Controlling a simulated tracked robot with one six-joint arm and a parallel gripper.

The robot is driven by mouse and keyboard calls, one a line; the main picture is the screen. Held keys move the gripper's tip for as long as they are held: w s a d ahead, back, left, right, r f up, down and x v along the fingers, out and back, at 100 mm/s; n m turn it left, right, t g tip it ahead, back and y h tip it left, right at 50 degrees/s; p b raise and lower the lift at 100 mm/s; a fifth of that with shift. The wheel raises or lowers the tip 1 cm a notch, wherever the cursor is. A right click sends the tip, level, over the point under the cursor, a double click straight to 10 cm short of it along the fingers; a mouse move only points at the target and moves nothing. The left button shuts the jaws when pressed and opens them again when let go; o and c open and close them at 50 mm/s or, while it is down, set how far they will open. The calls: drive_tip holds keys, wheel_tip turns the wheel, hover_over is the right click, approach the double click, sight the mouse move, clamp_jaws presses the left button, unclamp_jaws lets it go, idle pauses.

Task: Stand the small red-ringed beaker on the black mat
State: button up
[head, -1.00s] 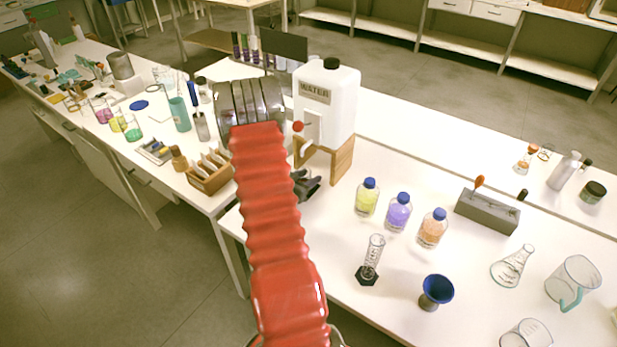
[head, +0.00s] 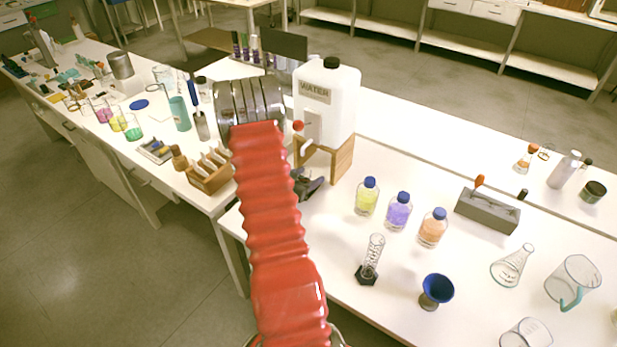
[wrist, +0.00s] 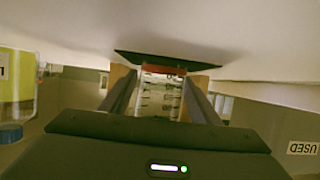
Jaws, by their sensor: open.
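In the wrist view, which is upside down, a small clear beaker (wrist: 161,100) with printed markings stands between my gripper's two fingers (wrist: 160,80). Its red ring (wrist: 163,70) is at the end toward the black mat (wrist: 165,59). That end appears to meet the mat, though I cannot see clear contact. The fingers lie on either side of the beaker and are open. In the head view my gripper (head: 308,184) is a dark shape beside the water container's wooden stand (head: 341,160). My red arm and the gripper hide the beaker and mat there.
A white water container (head: 330,100) stands close behind the gripper. Yellow (head: 367,200), purple (head: 398,213) and orange (head: 432,230) bottles stand to the right. A measuring cylinder (head: 372,255) and blue funnel (head: 437,290) are nearer. A wooden slide rack (head: 208,178) is left.

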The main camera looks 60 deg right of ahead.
drive_tip(key=v, duration=1.2)
drive_tip(key=shift+f, duration=0.1)
drive_tip(key=shift+w, duration=0.15)
idle(0.3)
